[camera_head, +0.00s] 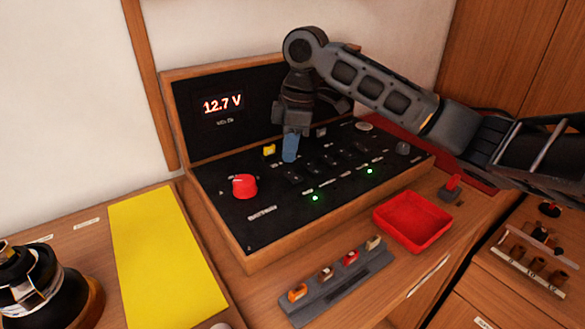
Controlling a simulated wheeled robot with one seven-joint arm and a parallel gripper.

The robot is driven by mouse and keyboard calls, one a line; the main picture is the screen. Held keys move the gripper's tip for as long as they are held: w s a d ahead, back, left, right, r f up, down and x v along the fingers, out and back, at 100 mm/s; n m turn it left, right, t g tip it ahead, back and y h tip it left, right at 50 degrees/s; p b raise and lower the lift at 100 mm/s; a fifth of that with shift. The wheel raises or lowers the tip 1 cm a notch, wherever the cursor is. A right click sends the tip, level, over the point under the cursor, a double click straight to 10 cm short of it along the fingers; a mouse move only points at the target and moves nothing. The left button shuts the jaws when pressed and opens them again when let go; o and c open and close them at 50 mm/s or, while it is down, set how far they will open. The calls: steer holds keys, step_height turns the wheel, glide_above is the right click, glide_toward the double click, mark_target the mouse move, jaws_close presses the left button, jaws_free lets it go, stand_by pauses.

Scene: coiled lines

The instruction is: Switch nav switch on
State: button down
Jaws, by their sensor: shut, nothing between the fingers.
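The switch panel (262,228) is a black sloped board in a wooden frame, with small black rocker switches in its middle. The labels are too small to read, so I cannot tell which switch is the nav switch. Two green lights glow near the front, one at the left (315,198) and one at the right (370,171). My gripper (290,158) points down over the back middle of the panel, its blue fingertips shut and empty. The tips are close to the panel beside the rocker switches; I cannot tell whether they touch. My gripper hides part of the panel behind it.
A red knob (244,186) and a yellow knob (269,150) stand on the panel. A display (222,104) reads 12.7 V. A red tray (413,220) and a grey fuse strip (338,286) lie in front. A yellow sheet (165,262) lies left.

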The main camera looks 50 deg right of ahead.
mark_target(290, 173)
step_height(290, 173, up, 4)
steer(key=p, duration=0.2)
steer(key=shift+f+p, duration=0.15)
steer(key=shift+p, duration=0.25)
stand_by(0.4)
